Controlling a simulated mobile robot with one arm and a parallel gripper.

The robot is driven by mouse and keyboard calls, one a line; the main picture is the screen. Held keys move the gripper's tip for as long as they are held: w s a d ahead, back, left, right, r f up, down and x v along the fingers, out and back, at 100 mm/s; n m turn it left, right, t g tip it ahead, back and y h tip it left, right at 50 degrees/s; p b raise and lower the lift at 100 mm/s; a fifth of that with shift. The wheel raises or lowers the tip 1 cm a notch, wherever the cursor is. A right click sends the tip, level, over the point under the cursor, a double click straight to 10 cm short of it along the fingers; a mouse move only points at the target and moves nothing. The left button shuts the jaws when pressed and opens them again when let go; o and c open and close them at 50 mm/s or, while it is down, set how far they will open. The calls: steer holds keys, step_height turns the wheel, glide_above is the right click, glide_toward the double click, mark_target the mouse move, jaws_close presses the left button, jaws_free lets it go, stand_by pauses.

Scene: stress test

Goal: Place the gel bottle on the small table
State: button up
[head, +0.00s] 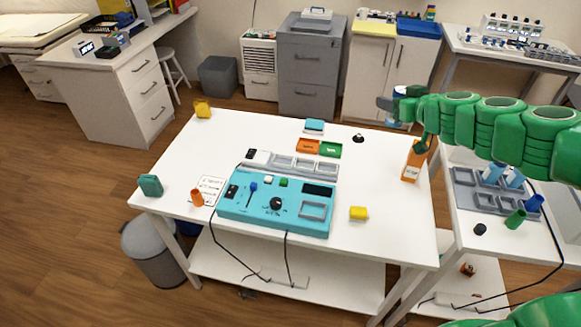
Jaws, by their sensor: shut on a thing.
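Part of the grip is hidden. A second white table (509,235) stands to the right. I cannot tell which of the two is the small table.
A teal control panel (262,207) fills the middle of the white table. The right table holds a grey tray (463,199), a green cup (515,219) and a blue cup (534,203).

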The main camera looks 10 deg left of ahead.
steer(key=shift+s+a+r+n+g+y, duration=1.2)
steer(key=shift+s+n+g, duration=1.1)
steer(key=shift+s, duration=1.05)
steer(key=shift+s+a+r+n+g+y, duration=0.75)
steer(key=shift+s+a+n+g+y, duration=1.15)
steer(key=shift+s, duration=1.4)
step_height(320, 180, down, 18)
steer(key=d, duration=0.1)
steer(key=shift+n+g+h, duration=0.3)
steer(key=shift+n+g, duration=0.1)
steer(key=shift+w+a+f, duration=0.4)
steer(key=shift+w+f, duration=1.15)
steer(key=shift+w, duration=0.7)
steer(key=shift+w+a+f, duration=0.45)
steer(key=shift+w+f, duration=1.15)
steer(key=shift+w, duration=0.6)
steer(key=shift+w+a+f, duration=0.4)
steer(key=shift+w+f, duration=1.15)
steer(key=shift+w, duration=0.7)
steer(key=shift+w+f, duration=0.15)
steer(key=shift+f, duration=0.1)
steer(key=shift+a+f, duration=0.1)
steer(key=shift+f, duration=1.4)
